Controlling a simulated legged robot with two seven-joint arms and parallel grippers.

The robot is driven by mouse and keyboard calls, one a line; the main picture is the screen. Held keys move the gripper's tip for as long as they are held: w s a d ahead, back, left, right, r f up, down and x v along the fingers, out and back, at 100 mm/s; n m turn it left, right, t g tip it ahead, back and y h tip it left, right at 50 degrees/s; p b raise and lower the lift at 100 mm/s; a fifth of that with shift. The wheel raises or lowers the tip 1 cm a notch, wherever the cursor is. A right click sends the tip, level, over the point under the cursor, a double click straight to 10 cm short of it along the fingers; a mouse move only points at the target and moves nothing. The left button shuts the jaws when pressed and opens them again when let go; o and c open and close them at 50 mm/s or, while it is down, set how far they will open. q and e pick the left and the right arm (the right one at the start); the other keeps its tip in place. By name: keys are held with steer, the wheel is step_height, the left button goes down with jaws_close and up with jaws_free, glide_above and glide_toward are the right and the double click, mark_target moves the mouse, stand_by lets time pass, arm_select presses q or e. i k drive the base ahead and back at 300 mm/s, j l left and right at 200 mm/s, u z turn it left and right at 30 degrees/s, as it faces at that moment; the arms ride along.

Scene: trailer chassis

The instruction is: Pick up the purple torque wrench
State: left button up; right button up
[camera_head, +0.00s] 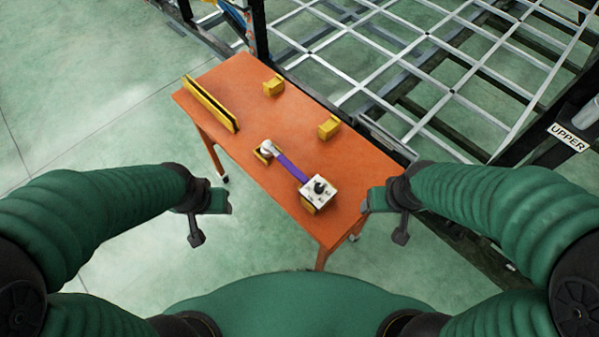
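The torque wrench (292,168) has a purple shaft and lies across the middle of an orange table (245,100). Its rounded pale end (267,147) rests at a yellow block on the left. Its other end meets a white square box (319,191) with a dark knob, over another yellow block. My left gripper (208,222) hangs left of the table, apart from the wrench. My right gripper (386,222) is by the table's right edge, also apart from the wrench. Neither gripper shows anything held, and the finger gaps are too small to read.
A long yellow holder (210,103) stands at the table's left edge. Two small yellow blocks, one at the back (273,86) and one at the right (329,127), sit on the table. A metal chassis frame (430,60) runs close along the table's right side. Floor at left is clear.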

mark_target(267, 149)
steer(key=i+j+z, duration=0.1)
steer(key=j, duration=0.3)
steer(key=i+j+z, duration=0.15)
steer(key=j, duration=0.3)
steer(key=i+j+z, duration=0.1)
steer(key=j, duration=0.35)
steer(key=i+j+z, duration=0.15)
steer(key=j, duration=0.35)
